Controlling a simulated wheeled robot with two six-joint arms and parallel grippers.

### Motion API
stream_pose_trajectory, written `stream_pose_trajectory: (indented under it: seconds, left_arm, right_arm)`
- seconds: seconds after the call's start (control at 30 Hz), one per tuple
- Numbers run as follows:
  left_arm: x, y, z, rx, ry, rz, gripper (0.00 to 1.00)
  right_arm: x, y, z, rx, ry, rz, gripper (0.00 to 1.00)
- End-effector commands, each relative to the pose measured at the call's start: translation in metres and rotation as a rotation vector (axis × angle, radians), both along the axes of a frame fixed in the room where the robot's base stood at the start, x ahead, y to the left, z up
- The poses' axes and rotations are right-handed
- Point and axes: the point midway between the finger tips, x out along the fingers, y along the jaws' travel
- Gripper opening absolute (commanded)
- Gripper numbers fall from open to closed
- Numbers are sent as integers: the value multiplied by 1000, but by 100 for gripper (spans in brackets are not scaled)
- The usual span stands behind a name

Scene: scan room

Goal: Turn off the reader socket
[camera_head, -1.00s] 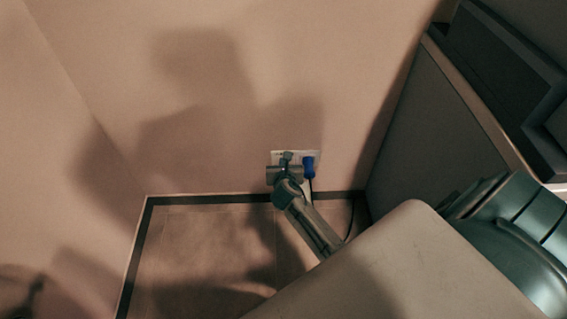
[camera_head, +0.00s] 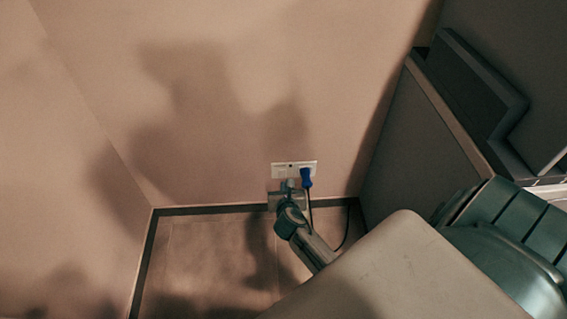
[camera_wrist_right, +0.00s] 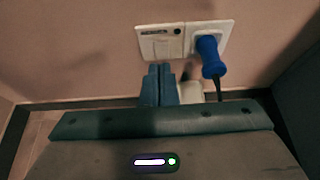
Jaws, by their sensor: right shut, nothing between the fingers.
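The reader socket is a white wall plate (camera_head: 281,170) low on the wall, also in the right wrist view (camera_wrist_right: 160,46). A blue plug (camera_head: 306,178) with a dark cable sits in its right half; it shows in the right wrist view too (camera_wrist_right: 208,52). A small dark round spot and a dark slot show on the plate's left part. My right gripper (camera_head: 290,184) is shut and empty, just below the plate's left part. Its fingertips (camera_wrist_right: 160,68) point up towards the plate's lower edge; whether they touch it I cannot tell. My left gripper is out of view.
A grey cabinet or desk side (camera_head: 415,140) stands to the right, with a dark stepped object (camera_head: 470,90) on it. A dark skirting (camera_head: 215,208) runs along the wall's foot. The plug's cable hangs down to the floor. The floor (camera_head: 205,250) to the left is clear.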

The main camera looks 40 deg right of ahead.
Motion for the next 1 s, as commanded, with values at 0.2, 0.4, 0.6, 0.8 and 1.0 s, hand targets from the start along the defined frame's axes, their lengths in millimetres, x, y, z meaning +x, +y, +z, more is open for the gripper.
stream_pose_trajectory:
  seconds: [0.2,0.4,0.6,0.8,1.0]
  left_arm:
    - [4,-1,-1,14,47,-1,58]
    - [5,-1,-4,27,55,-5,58]
    - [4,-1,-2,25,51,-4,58]
    - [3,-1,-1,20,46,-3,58]
    - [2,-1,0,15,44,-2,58]
  right_arm:
    - [-18,11,19,1,1,0,0]
    - [-22,13,20,-1,2,0,0]
    - [-22,13,20,-1,0,0,0]
    - [-22,13,20,-1,0,0,0]
    - [-22,13,20,-1,0,0,0]
